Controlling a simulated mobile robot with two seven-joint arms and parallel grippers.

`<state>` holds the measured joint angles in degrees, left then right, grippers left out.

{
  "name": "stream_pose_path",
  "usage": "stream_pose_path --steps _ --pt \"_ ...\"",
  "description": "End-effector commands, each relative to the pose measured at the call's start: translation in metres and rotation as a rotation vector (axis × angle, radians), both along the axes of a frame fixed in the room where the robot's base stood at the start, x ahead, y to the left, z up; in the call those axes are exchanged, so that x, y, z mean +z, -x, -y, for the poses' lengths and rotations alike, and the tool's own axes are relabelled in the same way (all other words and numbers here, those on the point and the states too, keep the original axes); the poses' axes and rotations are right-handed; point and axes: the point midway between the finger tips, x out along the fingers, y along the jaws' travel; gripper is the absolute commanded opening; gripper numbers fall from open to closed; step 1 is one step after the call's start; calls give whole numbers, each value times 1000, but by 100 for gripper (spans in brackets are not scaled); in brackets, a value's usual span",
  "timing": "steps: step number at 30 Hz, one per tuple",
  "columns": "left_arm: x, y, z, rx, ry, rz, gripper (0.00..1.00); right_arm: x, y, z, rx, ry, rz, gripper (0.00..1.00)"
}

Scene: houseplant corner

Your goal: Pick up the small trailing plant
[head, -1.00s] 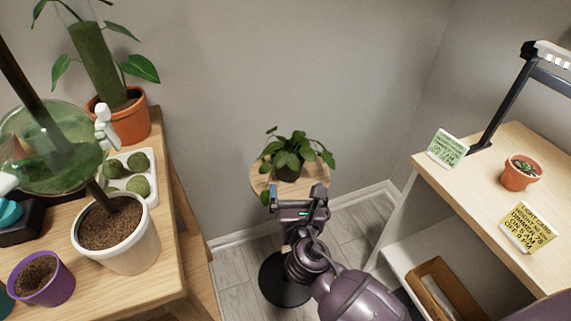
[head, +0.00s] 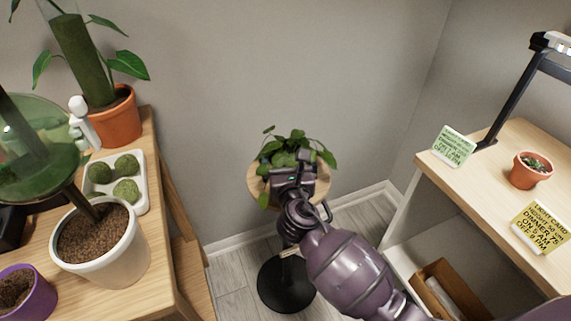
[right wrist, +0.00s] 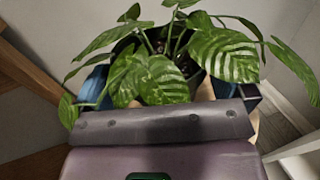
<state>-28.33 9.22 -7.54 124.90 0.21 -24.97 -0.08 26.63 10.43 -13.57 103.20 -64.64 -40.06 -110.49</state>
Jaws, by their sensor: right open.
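The small trailing plant (head: 281,146) stands on a small round wooden-topped stand (head: 254,186) by the wall. Its broad green, lightly variegated leaves spread around, and some hang over the edge. My right gripper (head: 292,163) is at the plant's near side and covers the pot and lower leaves in the head view. In the right wrist view the open fingers (right wrist: 172,90) reach to both sides of the plant (right wrist: 150,78). The dark pot shows only in parts behind the leaves, and I cannot tell whether the fingers touch it. My left gripper is not in view.
At left, a wooden table (head: 160,240) holds a white pot (head: 118,258), a tray of moss balls (head: 138,205) and a terracotta-potted climber (head: 115,122). At right, a shelf unit (head: 485,180) bears a small succulent (head: 531,170), cards and a lamp. Bare wall lies behind the plant.

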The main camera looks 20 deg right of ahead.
Motion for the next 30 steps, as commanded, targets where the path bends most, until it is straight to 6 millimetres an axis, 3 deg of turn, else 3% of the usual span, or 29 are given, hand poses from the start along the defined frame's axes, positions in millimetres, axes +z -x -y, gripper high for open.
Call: stream_pose_path --steps 4,12,19,26,30 --pt "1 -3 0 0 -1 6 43 0 -11 3 0 -1 0 100" --pt "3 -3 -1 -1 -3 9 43 2 -13 4 0 -1 2 100" --pt "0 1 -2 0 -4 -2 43 2 -13 3 0 -1 3 67" --pt "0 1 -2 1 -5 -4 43 3 -13 3 0 -2 4 67" --pt "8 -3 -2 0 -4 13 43 17 -13 3 0 -2 10 67"
